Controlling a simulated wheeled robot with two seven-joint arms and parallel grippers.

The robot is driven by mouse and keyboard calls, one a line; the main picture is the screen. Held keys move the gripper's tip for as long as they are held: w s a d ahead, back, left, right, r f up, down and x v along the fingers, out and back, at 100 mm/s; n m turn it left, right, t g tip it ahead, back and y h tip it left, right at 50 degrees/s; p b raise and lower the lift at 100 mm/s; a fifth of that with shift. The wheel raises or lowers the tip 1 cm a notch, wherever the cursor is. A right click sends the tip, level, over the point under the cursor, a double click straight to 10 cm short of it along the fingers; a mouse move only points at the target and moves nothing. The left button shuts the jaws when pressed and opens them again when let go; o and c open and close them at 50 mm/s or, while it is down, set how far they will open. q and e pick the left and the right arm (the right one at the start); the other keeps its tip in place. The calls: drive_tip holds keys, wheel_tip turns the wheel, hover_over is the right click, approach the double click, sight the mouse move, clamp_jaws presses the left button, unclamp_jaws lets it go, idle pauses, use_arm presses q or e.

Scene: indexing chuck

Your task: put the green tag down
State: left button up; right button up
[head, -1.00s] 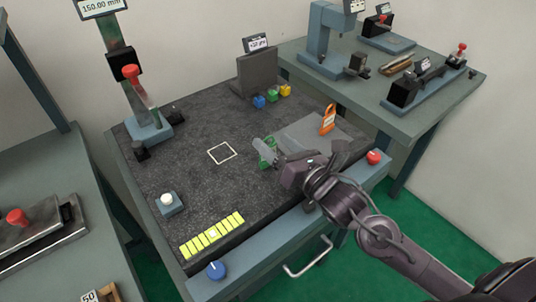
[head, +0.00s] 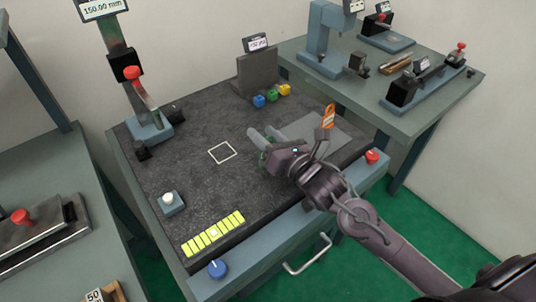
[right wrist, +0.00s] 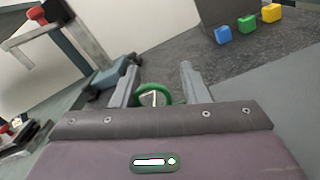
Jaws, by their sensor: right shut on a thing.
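The green tag (right wrist: 155,98) shows in the right wrist view as a green ring with a white mark between my right gripper's fingers. My right gripper (head: 262,134) is shut on it, over the dark stone slab (head: 200,120), right of the white square outline (head: 222,153). In the head view the tag is mostly hidden by the gripper; only a bit of green (head: 262,158) shows. I cannot tell whether the tag touches the slab. My left gripper is not in view.
An orange tag (head: 328,117) stands by a grey plate (head: 345,137) right of my gripper. Blue (head: 258,101), green (head: 271,95) and yellow (head: 285,89) blocks sit near the back. A height gauge (head: 150,130) stands at left. The slab around the white outline is clear.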

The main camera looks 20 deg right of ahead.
wheel_tip(320, 180, up, 20)
drive_tip(key=p, duration=0.1)
drive_tip(key=shift+p, duration=0.3)
